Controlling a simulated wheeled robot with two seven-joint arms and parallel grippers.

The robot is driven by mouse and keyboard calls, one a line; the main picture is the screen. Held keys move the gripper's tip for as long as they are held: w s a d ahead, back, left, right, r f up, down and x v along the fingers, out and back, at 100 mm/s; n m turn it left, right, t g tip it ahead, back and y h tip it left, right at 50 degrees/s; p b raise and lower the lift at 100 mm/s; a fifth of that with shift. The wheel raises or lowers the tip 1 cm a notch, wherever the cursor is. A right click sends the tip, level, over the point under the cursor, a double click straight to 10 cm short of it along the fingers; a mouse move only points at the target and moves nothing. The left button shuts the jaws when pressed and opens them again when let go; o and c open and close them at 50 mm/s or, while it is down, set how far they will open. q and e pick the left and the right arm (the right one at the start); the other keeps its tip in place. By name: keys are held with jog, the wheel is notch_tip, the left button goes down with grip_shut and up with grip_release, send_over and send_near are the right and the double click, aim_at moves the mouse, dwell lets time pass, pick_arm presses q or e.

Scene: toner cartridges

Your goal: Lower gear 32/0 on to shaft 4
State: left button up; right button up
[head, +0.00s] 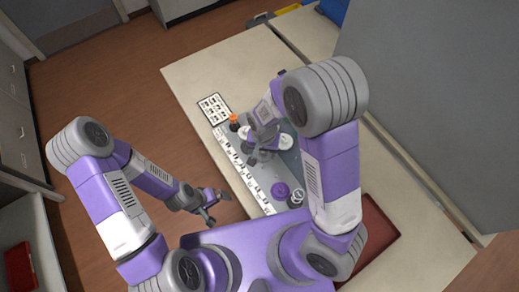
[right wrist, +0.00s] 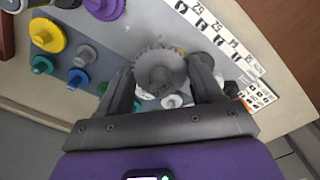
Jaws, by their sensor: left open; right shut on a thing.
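My right gripper (head: 262,142) is over the grey board (head: 262,181) in the head view. In the right wrist view its two fingers (right wrist: 165,72) are shut on a grey toothed gear (right wrist: 158,69), held between the fingertips. No number can be read on this gear, so I cannot confirm it is gear 32/0. Shaft 4 cannot be picked out; the gear and fingers cover part of the board below. I cannot tell whether the gear touches a shaft. My left gripper (head: 207,206) is open and empty, left of the table edge.
A purple gear (head: 281,190) sits on the board. Yellow (right wrist: 47,36), blue (right wrist: 78,78) and green (right wrist: 41,65) parts stand left of the right gripper in its wrist view. An orange-topped part (head: 234,121) is near the label card (head: 214,108). A dark red tray (head: 377,232) lies at right.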

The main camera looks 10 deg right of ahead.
aim_at(263, 155)
jog(key=shift+f+b, duration=2.2)
jog(key=shift+f, duration=0.3)
jog(key=shift+r, duration=0.25)
jog(key=shift+p, duration=0.3)
jog(key=shift+s+a, duration=0.1)
jog(key=shift+f, duration=0.1)
jog(key=shift+f+b, duration=1.45)
jog(key=shift+f, duration=0.35)
jog(key=shift+f+b, duration=0.9)
jog(key=shift+f, duration=0.4)
